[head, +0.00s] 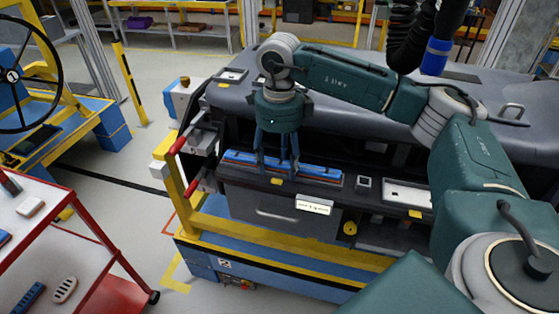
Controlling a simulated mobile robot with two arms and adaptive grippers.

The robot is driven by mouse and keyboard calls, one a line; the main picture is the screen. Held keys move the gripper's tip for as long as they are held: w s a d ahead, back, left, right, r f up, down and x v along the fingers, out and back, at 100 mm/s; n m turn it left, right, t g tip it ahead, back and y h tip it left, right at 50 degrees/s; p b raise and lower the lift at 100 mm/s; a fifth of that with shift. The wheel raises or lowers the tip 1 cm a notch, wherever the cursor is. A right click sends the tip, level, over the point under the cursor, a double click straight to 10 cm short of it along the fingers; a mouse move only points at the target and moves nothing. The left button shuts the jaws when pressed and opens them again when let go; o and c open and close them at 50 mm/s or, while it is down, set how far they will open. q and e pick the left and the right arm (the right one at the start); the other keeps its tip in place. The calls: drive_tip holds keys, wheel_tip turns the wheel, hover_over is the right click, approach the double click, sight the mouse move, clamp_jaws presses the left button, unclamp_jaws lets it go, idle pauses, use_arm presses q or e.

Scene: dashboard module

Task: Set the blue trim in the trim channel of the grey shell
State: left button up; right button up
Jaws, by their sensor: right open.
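The blue trim (316,172) is a long blue strip with a reddish line along it. It lies lengthwise along the front of the grey shell (365,120), at the trim channel; I cannot tell whether it is fully seated. My right gripper (277,167) points down over the left part of the trim. Its fingers are open and hide part of the strip; whether they touch it is unclear. My left gripper is not in view.
The shell stands on a blue and yellow cart with a yellow front rail (290,239) and red handles (179,140). A red-framed trolley (75,225) with loose parts stands at left. A steering wheel (22,75) is at far left. Floor between is clear.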

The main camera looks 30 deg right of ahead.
wheel_tip(320, 180, up, 12)
idle(0.6)
